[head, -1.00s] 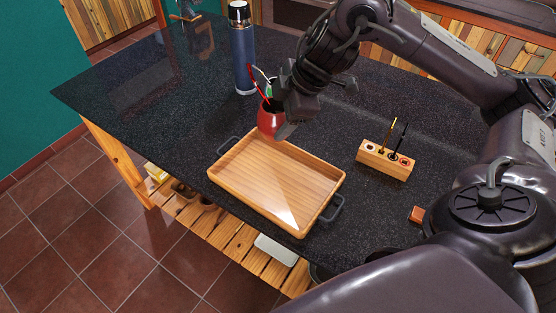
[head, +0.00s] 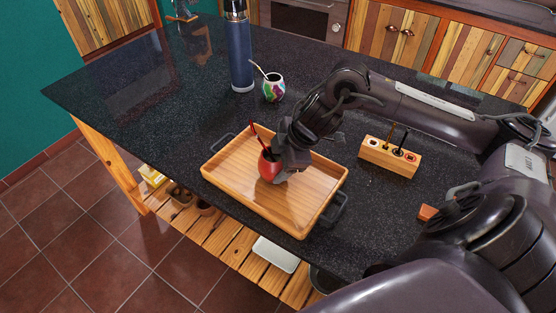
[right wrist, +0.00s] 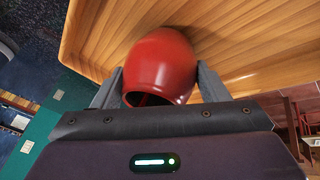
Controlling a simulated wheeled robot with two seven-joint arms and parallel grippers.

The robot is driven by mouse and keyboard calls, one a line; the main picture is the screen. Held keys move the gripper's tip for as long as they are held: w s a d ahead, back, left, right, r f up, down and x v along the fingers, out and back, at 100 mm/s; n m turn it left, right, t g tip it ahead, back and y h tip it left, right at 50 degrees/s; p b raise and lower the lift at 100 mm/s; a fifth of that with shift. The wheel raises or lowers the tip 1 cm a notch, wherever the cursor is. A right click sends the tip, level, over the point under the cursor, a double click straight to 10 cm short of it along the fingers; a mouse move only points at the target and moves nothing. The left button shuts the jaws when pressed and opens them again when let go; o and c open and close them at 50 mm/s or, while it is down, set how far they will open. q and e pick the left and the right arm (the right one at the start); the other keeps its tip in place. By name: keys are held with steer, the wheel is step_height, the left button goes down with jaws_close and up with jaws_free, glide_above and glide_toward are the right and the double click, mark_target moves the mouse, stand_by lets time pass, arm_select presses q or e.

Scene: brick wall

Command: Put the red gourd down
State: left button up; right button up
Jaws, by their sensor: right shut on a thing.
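The red gourd (head: 267,167), with a red straw (head: 256,136) sticking out of it, is over the wooden tray (head: 229,186), left of its middle. My right gripper (head: 279,171) is shut on the gourd from the right. In the right wrist view the gourd (right wrist: 162,66) sits between the two fingers, with the tray's wood (right wrist: 250,40) close behind it. I cannot tell whether its base touches the tray. My left gripper is not in view.
A patterned gourd (head: 273,87) with a straw and a blue bottle (head: 239,50) stand behind the tray. A wooden holder (head: 389,157) is to the right, a small orange-brown block (head: 427,212) nearer me. The dark counter's left part is clear.

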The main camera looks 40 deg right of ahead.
steer(key=shift+f, duration=0.2)
steer(key=shift+f, duration=0.15)
steer(key=o, duration=1.1)
steer(key=shift+o, duration=0.2)
steer(key=shift+r, duration=0.25)
steer(key=b+v, duration=0.3)
steer(key=v, duration=0.9)
steer(key=shift+s+f, duration=0.1)
